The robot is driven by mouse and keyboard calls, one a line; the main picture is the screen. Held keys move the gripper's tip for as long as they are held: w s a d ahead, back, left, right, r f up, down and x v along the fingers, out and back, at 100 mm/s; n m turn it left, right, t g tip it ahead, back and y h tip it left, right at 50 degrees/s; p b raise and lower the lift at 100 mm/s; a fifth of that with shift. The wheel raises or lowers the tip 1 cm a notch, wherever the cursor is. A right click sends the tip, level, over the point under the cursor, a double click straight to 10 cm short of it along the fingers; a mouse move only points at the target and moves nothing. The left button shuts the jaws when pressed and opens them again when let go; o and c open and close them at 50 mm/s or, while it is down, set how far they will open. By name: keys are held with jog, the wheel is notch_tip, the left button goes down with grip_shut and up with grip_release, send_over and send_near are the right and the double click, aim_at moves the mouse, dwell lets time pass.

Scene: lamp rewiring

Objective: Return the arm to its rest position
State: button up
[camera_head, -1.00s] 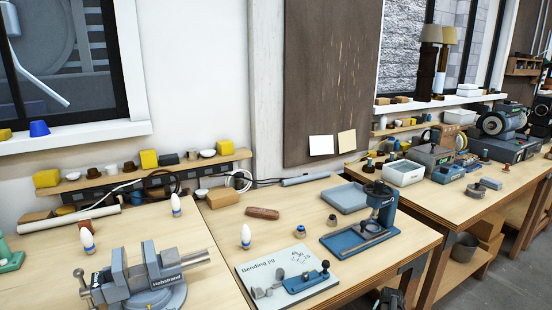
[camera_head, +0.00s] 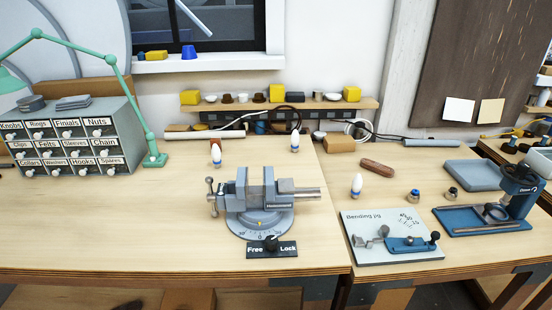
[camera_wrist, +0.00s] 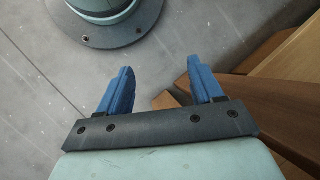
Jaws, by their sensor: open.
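My gripper (camera_wrist: 156,88) shows only in the wrist view, with its two blue fingers spread apart and nothing between them. It points down at a grey floor (camera_wrist: 215,40). My gripper and arm are not in the head view. No task object is held.
In the wrist view, wooden boards (camera_wrist: 255,85) lie right of the fingers. In the head view, a vise (camera_head: 262,198) stands mid-bench, a labelled drawer cabinet (camera_head: 75,140) and green lamp (camera_head: 150,150) at left, a bending jig (camera_head: 395,240) and blue press (camera_head: 500,205) at right.

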jog(key=s+a+f+n+g+h, duration=0.1)
jog(key=s+a+n+h, duration=0.1)
jog(key=s+a, duration=0.2)
jog(key=s+a+f+n+g+h, duration=0.1)
jog(key=s+a+f+n+h, duration=0.1)
jog(key=s, duration=0.5)
jog(key=shift+a+f+n+g+h, duration=0.35)
jog(key=shift+a+n, duration=0.25)
jog(key=shift+a, duration=0.4)
